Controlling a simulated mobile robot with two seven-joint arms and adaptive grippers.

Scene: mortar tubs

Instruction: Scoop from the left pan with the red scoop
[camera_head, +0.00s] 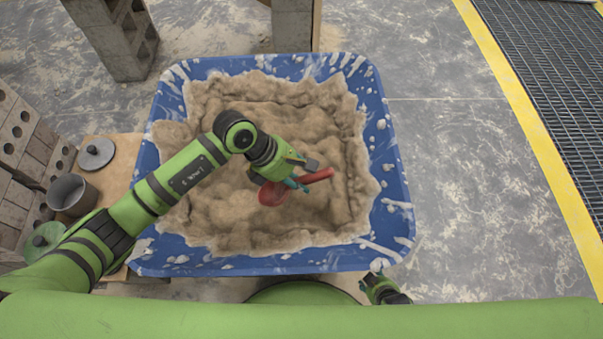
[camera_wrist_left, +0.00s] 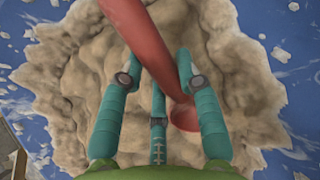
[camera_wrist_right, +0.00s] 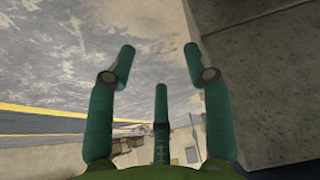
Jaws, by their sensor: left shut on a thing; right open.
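A blue tub (camera_head: 398,190), the only pan in view, is filled with lumpy tan mortar (camera_head: 225,205). My left gripper (camera_head: 299,176) is over the middle of the tub, shut on the red scoop (camera_head: 319,175). The scoop's handle points right and its round bowl points left, over the mortar; I cannot tell whether the bowl touches it. In the left wrist view the scoop (camera_wrist_left: 140,35) runs between the teal fingers (camera_wrist_left: 160,62), its bowl partly behind one finger. My right gripper (camera_head: 374,275) is open and empty by the tub's near right corner; its fingers (camera_wrist_right: 160,60) show in the right wrist view.
A wooden board (camera_head: 118,158) left of the tub holds a grey pot (camera_head: 70,194) and a lid (camera_head: 96,153). Concrete blocks (camera_head: 118,38) stand at the back left, and another (camera_head: 292,25) is behind the tub. The floor right of the tub (camera_head: 460,190) is clear up to a yellow line.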

